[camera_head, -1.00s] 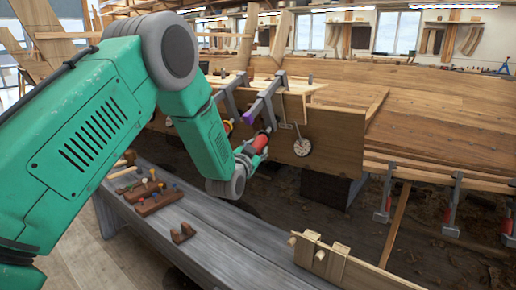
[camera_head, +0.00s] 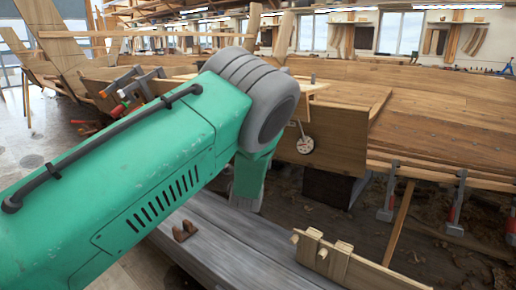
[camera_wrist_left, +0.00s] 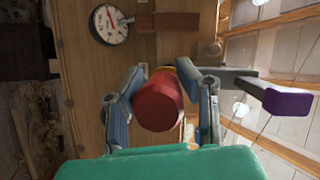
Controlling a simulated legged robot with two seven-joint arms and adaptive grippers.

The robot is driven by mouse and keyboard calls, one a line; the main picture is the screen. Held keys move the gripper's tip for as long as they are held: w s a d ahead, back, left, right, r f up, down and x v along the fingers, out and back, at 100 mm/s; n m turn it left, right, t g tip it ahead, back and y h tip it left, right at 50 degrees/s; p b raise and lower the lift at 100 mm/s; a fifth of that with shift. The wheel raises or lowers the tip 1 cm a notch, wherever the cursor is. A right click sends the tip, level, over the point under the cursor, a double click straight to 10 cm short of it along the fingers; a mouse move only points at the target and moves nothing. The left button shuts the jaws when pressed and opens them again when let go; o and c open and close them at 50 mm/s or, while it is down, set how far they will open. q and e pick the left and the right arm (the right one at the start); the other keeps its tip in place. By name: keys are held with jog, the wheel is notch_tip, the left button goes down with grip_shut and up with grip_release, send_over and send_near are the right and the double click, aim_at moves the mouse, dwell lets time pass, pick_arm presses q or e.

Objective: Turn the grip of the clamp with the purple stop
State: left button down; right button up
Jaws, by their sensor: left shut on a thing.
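In the left wrist view, the clamp's red grip (camera_wrist_left: 157,106) points toward the camera, between the two fingers of my left gripper (camera_wrist_left: 161,76). The fingers are shut on it, one on each side. The purple stop (camera_wrist_left: 288,102) is at the right, on the end of the clamp's grey bar (camera_wrist_left: 240,80). In the head view my left arm hides this clamp and the left gripper. My right gripper is in neither view.
A round dial gauge (camera_wrist_left: 109,24) hangs near the clamp; it also shows in the head view (camera_head: 304,145) on the wooden hull (camera_head: 335,140). Other clamps (camera_head: 137,85) stand at the left, with more (camera_head: 388,195) along the right plank. A grey bench (camera_head: 225,235) lies below.

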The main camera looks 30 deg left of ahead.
pick_arm(q)
jog(key=shift+w+d+r+m+t, duration=0.15)
jog(key=shift+d+r+m+t, duration=0.05)
jog(key=shift+r+m+t, duration=0.25)
jog(key=shift+m+b, duration=0.25)
jog(key=shift+b, duration=0.05)
jog(key=c, duration=1.1)
grip_release()
jog(key=shift+d, duration=0.15)
jog(key=shift+f, duration=0.15)
jog(key=shift+s+d+f, duration=0.1)
jog(key=shift+s, duration=0.25)
jog(key=v, duration=1.1)
jog(key=shift+d, duration=0.35)
